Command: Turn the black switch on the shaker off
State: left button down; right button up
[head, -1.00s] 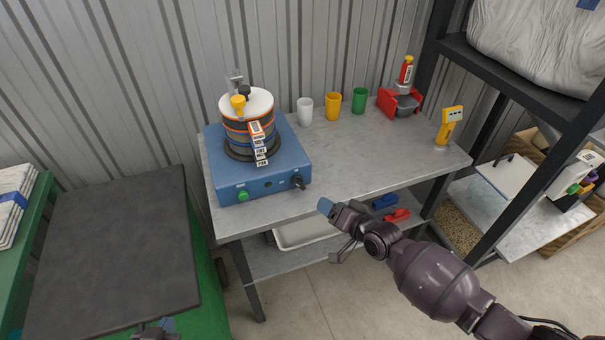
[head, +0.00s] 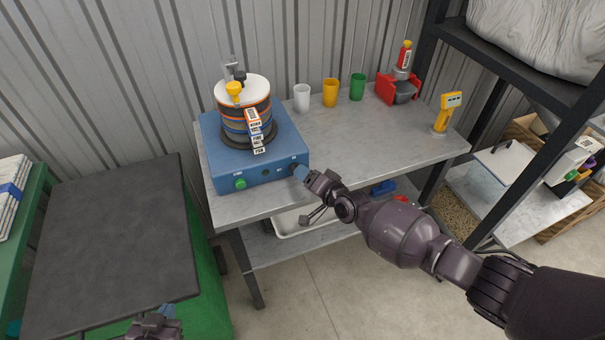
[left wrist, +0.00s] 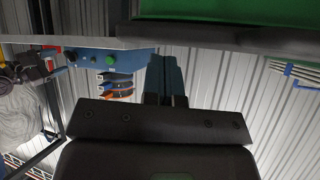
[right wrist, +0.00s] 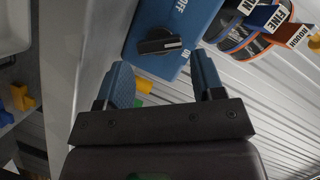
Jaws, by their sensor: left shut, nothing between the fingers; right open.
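The shaker (head: 215,174) is a blue box with a stack of sieves (head: 246,115) on top, standing on the grey bench. Its black switch (right wrist: 158,42) shows in the right wrist view as a knob with a flat bar. The bar lies about level, with one end towards a partly hidden label; an "OFF" label stands above. My right gripper (head: 300,172) is open just in front of the switch, which it hides in the head view. In the right wrist view the blue fingertips (right wrist: 164,75) flank the switch, apparently without touching it. My left gripper (head: 165,313) is shut and empty at the bottom.
A green button (head: 240,184) is on the shaker's front left. White, yellow (head: 330,93) and green cups stand behind on the bench (head: 350,150). A dark mat (head: 110,240) covers the green table at left. A black shelf frame (head: 505,135) stands at right.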

jog(key=shift+x, duration=0.95)
jog(key=shift+w+a+f+b, duration=0.1)
jog(key=shift+w+a+b, duration=0.15)
jog(key=shift+w+b, duration=0.1)
jog(key=shift+c, duration=0.3)
jog(key=c, duration=0.6)
jog(key=shift+s, duration=0.1)
